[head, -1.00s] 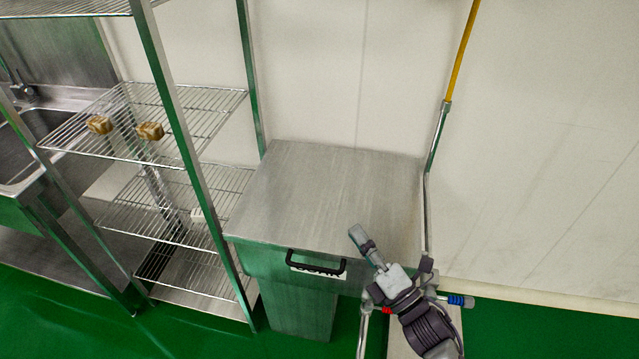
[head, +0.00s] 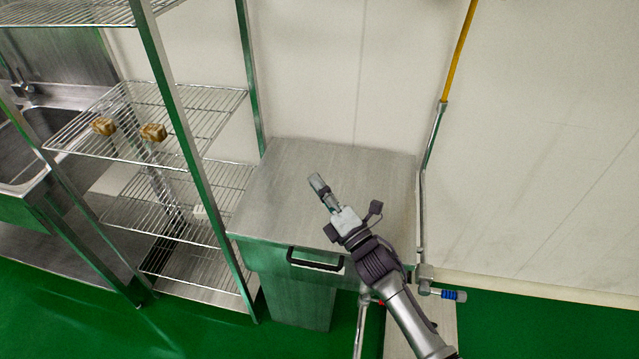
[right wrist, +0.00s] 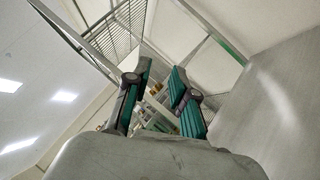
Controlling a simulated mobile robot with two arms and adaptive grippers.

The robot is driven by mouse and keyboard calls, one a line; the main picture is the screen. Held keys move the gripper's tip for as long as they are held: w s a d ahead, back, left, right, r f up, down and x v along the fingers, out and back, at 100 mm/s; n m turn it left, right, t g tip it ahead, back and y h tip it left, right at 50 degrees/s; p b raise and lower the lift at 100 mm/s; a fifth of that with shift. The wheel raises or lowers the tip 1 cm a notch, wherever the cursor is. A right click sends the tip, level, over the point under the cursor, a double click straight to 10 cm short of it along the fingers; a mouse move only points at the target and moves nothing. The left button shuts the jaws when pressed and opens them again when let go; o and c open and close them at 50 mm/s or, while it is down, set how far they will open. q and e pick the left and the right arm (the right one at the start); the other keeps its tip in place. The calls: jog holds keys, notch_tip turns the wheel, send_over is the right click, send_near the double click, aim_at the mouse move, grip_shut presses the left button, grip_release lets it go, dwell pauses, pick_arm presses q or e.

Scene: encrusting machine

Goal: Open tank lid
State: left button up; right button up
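The steel tank (head: 300,290) stands against the wall, its flat lid (head: 285,185) closed on top. A black handle (head: 315,265) is on its upper front. My right gripper (head: 318,186) is over the lid in the head view, its arm coming from the lower right. In the right wrist view, my right gripper (right wrist: 158,95) has its two fingers apart with nothing held between them. The lid's grey surface (right wrist: 275,100) fills the right side there. Whether the gripper touches the lid is unclear. My left gripper is not in view.
A wire shelf rack (head: 185,120) stands left of the tank, with two small brown items (head: 152,132) on one shelf. A sink (head: 25,150) is at the far left. A pipe with red and blue valve handles (head: 450,295) runs up the wall on the right.

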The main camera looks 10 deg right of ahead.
grip_shut()
dwell(0.3)
grip_release()
jog(key=shift+s, duration=0.1)
jog(key=v, duration=1.2)
